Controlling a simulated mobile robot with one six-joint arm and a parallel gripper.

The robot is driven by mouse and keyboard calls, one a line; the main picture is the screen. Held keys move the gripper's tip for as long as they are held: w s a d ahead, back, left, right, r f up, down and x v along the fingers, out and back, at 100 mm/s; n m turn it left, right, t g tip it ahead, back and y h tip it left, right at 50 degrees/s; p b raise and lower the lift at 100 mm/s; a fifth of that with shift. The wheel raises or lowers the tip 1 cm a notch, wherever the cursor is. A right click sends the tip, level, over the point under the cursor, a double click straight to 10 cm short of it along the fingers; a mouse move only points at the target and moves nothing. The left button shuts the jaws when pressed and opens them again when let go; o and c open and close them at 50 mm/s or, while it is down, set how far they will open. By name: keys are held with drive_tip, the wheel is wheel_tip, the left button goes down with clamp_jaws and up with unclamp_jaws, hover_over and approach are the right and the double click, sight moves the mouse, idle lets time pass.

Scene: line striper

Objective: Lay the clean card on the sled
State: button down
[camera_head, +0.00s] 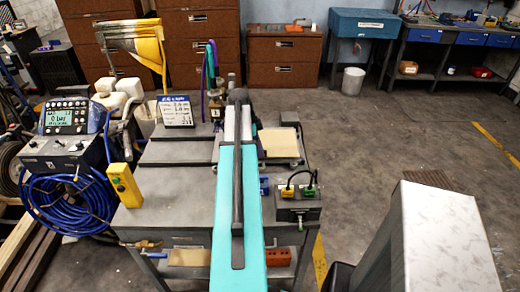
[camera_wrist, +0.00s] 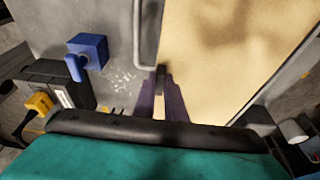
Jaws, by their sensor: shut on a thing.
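The cream card (camera_head: 279,142) lies flat over a dark, low frame (camera_head: 284,161), seemingly the sled, at the far right of the workbench. In the wrist view the card (camera_wrist: 235,55) fills the upper right, with soft shadows across it. The fingertips partly hide the contact. Whether the card rests fully on the frame cannot be told.
A black box (camera_head: 298,205) with yellow and green plugs and a blue block (camera_wrist: 88,52) stand close by. Floor beyond the bench is open.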

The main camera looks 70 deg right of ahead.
drive_tip(key=shift+w+d+f+p, duration=0.3)
drive_tip(key=shift+d+f, duration=0.25)
drive_tip(key=shift+d, duration=0.15)
drive_tip(key=shift+d+f, duration=0.1)
drive_tip(key=shift+f, duration=0.15)
drive_tip(key=shift+f, duration=0.15)
drive_tip(key=c, duration=1.8)
unclamp_jaws()
drive_tip(key=shift+p+v, duration=1.65)
drive_tip(key=shift+v, duration=2.25)
